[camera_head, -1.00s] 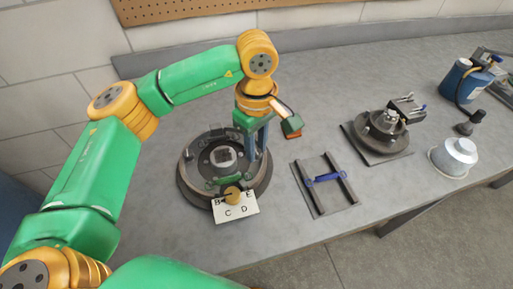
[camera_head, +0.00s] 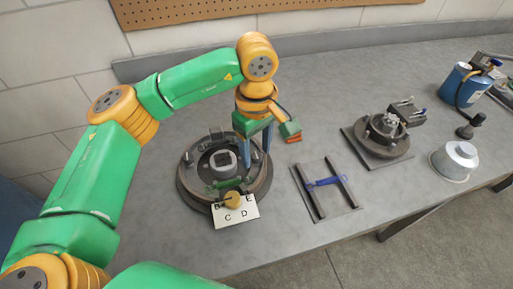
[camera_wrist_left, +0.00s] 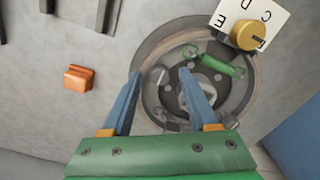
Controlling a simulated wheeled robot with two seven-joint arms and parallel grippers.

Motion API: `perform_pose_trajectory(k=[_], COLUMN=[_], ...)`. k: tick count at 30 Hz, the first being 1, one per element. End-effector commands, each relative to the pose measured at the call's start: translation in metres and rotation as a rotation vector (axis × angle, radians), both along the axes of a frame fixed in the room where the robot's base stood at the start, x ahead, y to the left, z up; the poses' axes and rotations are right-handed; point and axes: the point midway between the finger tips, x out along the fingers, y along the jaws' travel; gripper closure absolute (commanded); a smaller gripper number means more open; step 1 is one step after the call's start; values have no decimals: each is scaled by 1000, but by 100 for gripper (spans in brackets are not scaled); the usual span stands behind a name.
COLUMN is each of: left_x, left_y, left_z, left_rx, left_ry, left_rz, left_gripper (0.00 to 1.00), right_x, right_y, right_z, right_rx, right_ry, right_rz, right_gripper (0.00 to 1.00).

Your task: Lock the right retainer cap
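I cannot tell which part is the right retainer cap. My left gripper (camera_head: 258,170) points down over the right side of the ring. In the left wrist view its two blue fingers (camera_wrist_left: 159,76) are apart with nothing seen held between them, and the ring fixture (camera_wrist_left: 150,52) lies below. Whether the fingertips touch the ring is unclear. My right gripper is not in view.
A lettered card (camera_head: 243,214) with a yellow knob (camera_head: 233,199) sits at the ring's front. An orange block (camera_head: 294,140) lies beside the gripper. A two-rail rack (camera_head: 318,198) with a blue bar, a clamp fixture (camera_head: 386,140) and a silver cylinder (camera_head: 461,156) stand right.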

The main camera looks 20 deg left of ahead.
Motion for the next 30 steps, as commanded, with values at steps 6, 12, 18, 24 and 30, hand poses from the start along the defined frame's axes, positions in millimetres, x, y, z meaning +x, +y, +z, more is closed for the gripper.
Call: perform_pose_trajectory(k=[6, 12, 18, 24, 30], left_x=[1, 0, 0, 0, 0], left_y=[0, 0, 0, 0, 0], left_z=[11, 55, 71, 71, 71], left_rx=[1, -1, 0, 0, 0], left_ry=[-3, -4, 0, 0, 1], left_rz=[0, 1, 0, 0, 0], left_gripper=[40, 40, 40, 40, 40], right_x=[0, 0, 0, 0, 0], right_y=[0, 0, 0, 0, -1], right_z=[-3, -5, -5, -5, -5], right_rx=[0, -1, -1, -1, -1], right_ry=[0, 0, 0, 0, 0], right_rz=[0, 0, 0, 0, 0], right_gripper=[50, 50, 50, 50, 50])
